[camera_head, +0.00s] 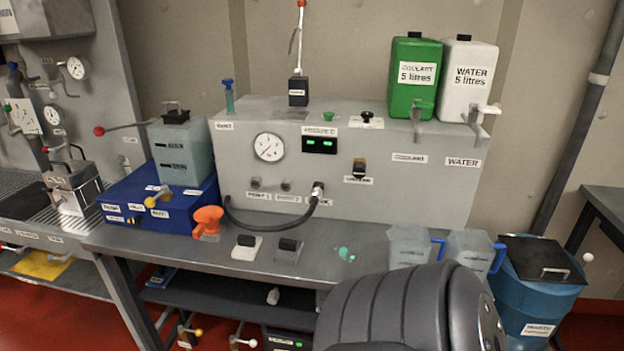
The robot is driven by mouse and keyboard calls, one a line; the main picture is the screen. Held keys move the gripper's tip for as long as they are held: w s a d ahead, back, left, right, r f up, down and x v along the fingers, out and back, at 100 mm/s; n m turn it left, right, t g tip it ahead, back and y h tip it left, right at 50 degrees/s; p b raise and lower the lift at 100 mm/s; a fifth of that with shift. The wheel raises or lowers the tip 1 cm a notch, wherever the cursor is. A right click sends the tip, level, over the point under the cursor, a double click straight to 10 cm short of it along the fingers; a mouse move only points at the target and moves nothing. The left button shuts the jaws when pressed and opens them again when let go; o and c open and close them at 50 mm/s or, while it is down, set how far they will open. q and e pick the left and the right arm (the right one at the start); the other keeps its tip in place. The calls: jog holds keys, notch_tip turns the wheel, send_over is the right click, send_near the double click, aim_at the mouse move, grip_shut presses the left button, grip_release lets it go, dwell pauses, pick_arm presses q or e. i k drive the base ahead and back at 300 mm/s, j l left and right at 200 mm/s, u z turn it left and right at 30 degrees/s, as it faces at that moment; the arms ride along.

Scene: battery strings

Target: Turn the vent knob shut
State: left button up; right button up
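The grey bench console (420,185) stands at the back of the bench. A blue upright knob or valve (228,95) sits on its top left end, above a small label that seems to read VENT, though the print is blurred. Whether this knob is open or shut cannot be told. A green knob (328,116) and a black knob (366,117) sit along the console's top front edge. A round gauge (269,147) and a display with green digits (319,143) are on the front. Neither of my grippers is in view.
A dark ribbed part, seemingly mine, covers the bottom centre right. Green coolant (413,75) and white water (468,78) containers stand on the console. A black hose (270,230), orange funnel (207,220) and two clear jugs (408,246) occupy the bench. A blue bin (540,290) stands right.

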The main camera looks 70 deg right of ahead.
aim_at(228, 82)
jog(key=z, duration=1.8)
